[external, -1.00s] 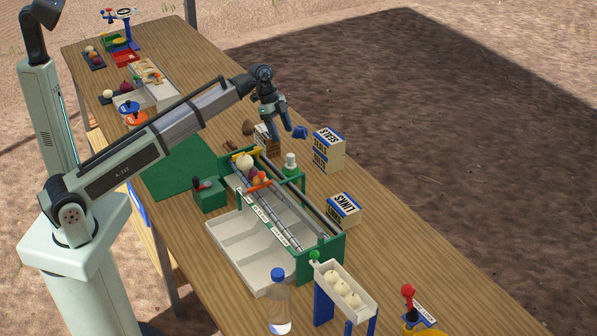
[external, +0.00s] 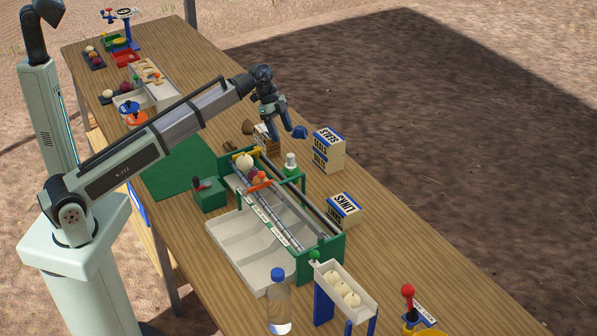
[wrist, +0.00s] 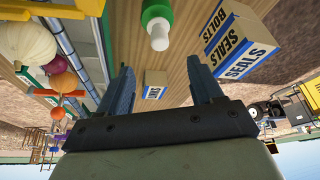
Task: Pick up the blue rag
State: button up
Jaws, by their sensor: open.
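My gripper (external: 283,131) is open above the far side of the table, by a brown box. In the wrist view my gripper (wrist: 163,78) has its two dark blue fingers spread, with nothing held between them. The rag cannot be made out in the wrist view.
Seals boxes (external: 328,150), a Links box (external: 343,209) and a white bottle with a green base (external: 290,163) stand nearby. The green-framed rail machine (external: 318,262) with onions is in front. A clear water bottle (external: 279,305) stands at the near edge.

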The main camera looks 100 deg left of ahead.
jog(key=shift+o, duration=1.4)
jog(key=n+g+y, duration=0.2)
jog(key=n+g, duration=0.2)
jog(key=n, duration=0.8)
send_over(302, 127)
notch_tip(302, 127, down, 11)
jog(key=shift+d, duration=0.15)
jog(key=shift+a+f, duration=0.2)
jog(key=shift+f, duration=2.8)
